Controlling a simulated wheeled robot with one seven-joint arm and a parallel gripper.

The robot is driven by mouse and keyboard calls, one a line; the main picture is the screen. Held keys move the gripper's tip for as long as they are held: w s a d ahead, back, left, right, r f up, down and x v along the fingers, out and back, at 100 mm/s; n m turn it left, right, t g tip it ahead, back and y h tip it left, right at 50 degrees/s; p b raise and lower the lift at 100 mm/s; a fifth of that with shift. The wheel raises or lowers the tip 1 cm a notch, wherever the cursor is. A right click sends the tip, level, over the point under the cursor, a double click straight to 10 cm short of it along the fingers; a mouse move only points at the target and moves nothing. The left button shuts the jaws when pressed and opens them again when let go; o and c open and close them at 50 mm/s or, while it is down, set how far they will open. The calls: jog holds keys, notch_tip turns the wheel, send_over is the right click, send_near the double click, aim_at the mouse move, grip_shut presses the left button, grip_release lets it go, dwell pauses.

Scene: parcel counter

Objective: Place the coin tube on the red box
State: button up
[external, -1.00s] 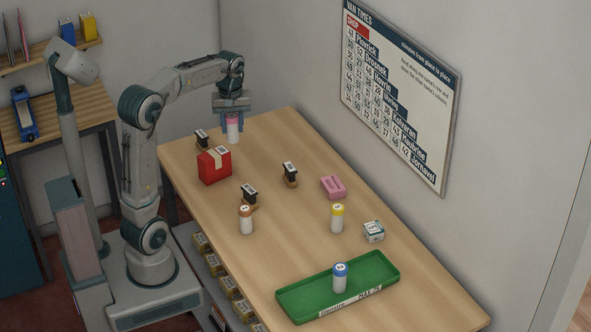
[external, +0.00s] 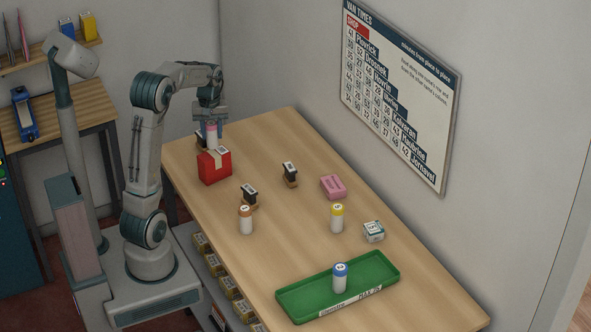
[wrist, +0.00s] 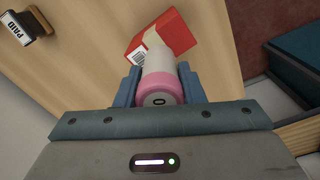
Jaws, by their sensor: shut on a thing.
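My gripper (external: 211,128) is shut on a white coin tube with a pink cap (external: 211,134). The tube is upright, at the back edge of the red box's top in the external view. I cannot tell whether its lower end touches the box. The red box (external: 214,169) stands on the far left part of the table, with a pale tape strip and a label. In the wrist view the pink-capped tube (wrist: 160,82) is between the two fingers (wrist: 160,88), and its far end covers part of the red box (wrist: 173,32).
Dark stamps (external: 290,173) stand on the wooden table (external: 300,240), one partly hidden behind the red box. A green tray (external: 300,300) holds a blue-capped tube (external: 340,278).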

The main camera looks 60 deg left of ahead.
aim_at(212, 139)
jog(key=shift+f, duration=1.25)
jog(key=shift+f, duration=0.1)
jog(key=shift+f, duration=0.15)
jog(key=o, duration=1.1)
jog(key=shift+o, duration=0.2)
notch_tip(212, 139, up, 12)
jog(key=shift+r, duration=0.25)
